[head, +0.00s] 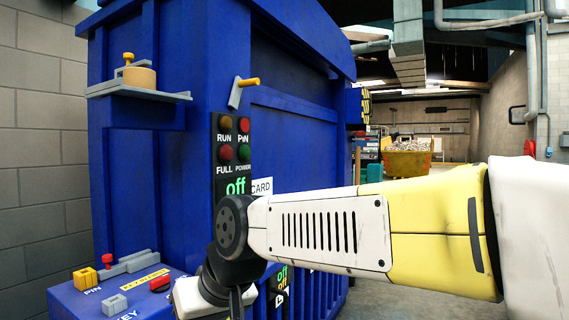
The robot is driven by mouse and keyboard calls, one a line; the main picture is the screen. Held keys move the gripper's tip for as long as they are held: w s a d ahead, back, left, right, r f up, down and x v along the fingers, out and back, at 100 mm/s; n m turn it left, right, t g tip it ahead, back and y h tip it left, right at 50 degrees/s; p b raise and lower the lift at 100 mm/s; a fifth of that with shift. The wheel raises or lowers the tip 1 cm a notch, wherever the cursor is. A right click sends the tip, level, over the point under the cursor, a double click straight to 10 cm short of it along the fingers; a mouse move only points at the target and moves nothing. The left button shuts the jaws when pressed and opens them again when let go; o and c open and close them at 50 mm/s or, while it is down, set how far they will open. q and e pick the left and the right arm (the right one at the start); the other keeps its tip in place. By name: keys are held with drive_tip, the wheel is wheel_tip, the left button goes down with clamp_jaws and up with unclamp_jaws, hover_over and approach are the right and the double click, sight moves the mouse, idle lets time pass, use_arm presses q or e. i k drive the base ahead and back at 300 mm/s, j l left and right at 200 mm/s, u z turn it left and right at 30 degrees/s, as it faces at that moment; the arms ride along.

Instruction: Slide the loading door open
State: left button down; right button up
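A large blue machine (165,60) fills the left half of the head view. A recessed blue panel (295,150) on its right-hand face may be the loading door; I cannot tell whether it is open. A grey lever with a yellow grip (243,90) sticks out by the panel's upper left corner. My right arm crosses in from the right, in front of the machine's lower part. My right gripper (237,303) is at the bottom edge, partly cut off and turned down, beside the control ledge; its fingertips do not show clearly. My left gripper is out of view.
A dark control panel (231,150) carries lamps and a green "off" display. A low blue ledge (75,298) holds a yellow block, a red knob and small grey parts. A grey shelf (140,93) juts out above. A yellow skip (407,160) stands far behind on open floor.

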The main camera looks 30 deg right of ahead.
sight(294, 140)
drive_tip(key=z, duration=1.35)
drive_tip(key=i+l, duration=0.2)
drive_tip(key=i, duration=0.35)
drive_tip(key=i+l, duration=0.25)
drive_tip(key=i, duration=0.3)
drive_tip(key=i+l, duration=0.2)
drive_tip(key=i, duration=0.35)
drive_tip(key=i+l, duration=0.2)
drive_tip(key=i, duration=0.35)
drive_tip(key=i+l, duration=0.25)
drive_tip(key=i, duration=0.25)
